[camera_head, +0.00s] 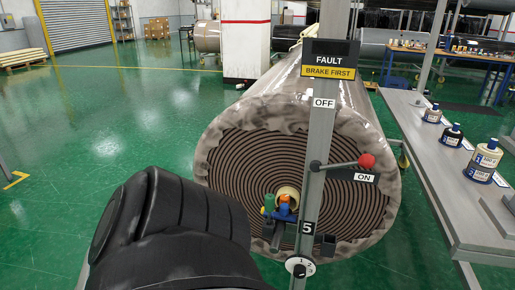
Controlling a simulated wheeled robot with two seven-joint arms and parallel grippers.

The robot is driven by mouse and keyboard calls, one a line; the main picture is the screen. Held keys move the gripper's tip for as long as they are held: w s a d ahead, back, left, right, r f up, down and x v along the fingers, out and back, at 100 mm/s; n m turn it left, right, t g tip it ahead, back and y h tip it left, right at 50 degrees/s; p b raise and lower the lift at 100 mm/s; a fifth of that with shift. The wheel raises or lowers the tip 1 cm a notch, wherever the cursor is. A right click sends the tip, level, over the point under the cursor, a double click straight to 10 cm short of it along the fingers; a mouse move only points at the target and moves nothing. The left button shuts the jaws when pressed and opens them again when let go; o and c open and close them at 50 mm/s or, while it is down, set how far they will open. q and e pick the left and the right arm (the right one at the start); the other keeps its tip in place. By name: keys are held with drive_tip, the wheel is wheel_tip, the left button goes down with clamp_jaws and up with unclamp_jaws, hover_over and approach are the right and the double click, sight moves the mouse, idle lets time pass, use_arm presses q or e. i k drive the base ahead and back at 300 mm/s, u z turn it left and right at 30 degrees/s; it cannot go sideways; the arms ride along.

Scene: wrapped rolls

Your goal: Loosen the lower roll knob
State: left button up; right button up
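The large wrapped roll (230,165) lies end-on in the middle, with brown spiral layers and a crinkled clear wrap. At its core is a small fitting with green, orange and blue parts (284,208); I cannot tell which part is the lower roll knob. A grey post (318,140) stands in front of the roll. My black arm link fills the lower left; neither gripper shows.
A sign (331,59) reading FAULT, BRAKE FIRST tops the post. A grey bench (440,185) on the right holds several labelled bottles. A blue-legged table (455,55) and more rolls stand behind. The green floor at left is mostly clear.

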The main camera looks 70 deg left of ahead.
sight(285, 198)
drive_tip(key=u, duration=1.3)
drive_tip(key=i, duration=0.2)
drive_tip(key=u, duration=0.15)
